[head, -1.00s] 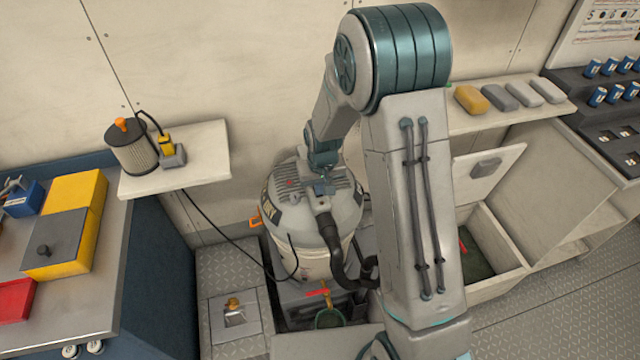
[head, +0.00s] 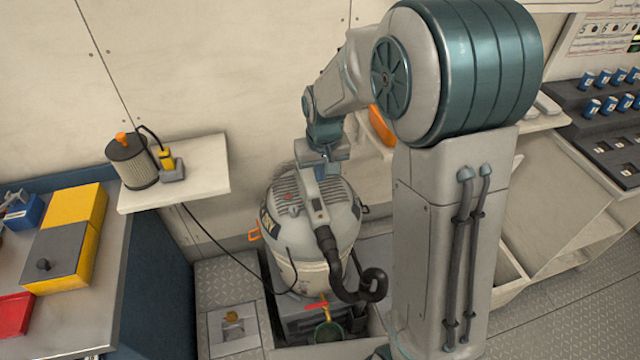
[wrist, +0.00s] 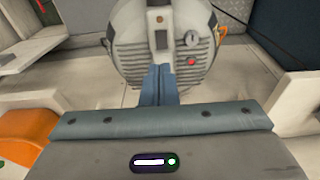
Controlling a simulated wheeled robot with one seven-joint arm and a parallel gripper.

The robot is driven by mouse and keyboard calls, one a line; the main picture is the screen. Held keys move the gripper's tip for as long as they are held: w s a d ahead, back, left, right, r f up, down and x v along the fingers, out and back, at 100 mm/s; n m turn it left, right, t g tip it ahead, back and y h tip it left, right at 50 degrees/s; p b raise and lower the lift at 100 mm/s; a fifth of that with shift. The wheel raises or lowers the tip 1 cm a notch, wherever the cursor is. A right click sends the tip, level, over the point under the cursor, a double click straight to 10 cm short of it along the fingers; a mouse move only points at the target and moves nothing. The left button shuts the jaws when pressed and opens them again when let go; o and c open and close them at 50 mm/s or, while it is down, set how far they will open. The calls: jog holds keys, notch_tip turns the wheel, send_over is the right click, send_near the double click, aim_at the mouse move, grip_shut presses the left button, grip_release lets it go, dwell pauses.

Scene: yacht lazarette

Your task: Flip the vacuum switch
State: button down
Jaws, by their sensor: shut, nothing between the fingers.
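The vacuum (head: 318,222) is a grey-white drum with a ribbed lid, standing at the wall in the middle of the head view. It also shows at the top of the wrist view (wrist: 130,50). Its lid carries a narrow plate with a dark panel (wrist: 162,39), which looks like the switch, and a red button (wrist: 191,61) to the right. Whether the switch is on or off cannot be told. My gripper (head: 319,175) is above the lid in the head view. Its blue fingers (wrist: 158,98) are shut and empty, just below the panel in the wrist view.
A black hose (head: 350,292) curls from the vacuum's front. A shelf (head: 215,180) at left holds a filter (head: 132,161) and a yellow plug-like item, with a cable hanging down. Below stands an open floor bin with a green-rimmed thing (head: 328,332). An orange object (wrist: 28,137) lies left of my fingers.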

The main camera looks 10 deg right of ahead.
jog(key=shift+r, duration=0.7)
jog(key=s+d+r, duration=0.2)
jog(key=s+r, duration=0.1)
jog(key=s, duration=0.4)
jog(key=s+d+r+m+t, duration=0.1)
jog(key=s+d+r, duration=0.2)
jog(key=s, duration=0.4)
jog(key=s+d+r, duration=0.3)
jog(key=s, duration=0.5)
jog(key=shift+m+t, duration=0.3)
jog(key=shift+m, duration=0.1)
jog(key=shift+a, duration=0.15)
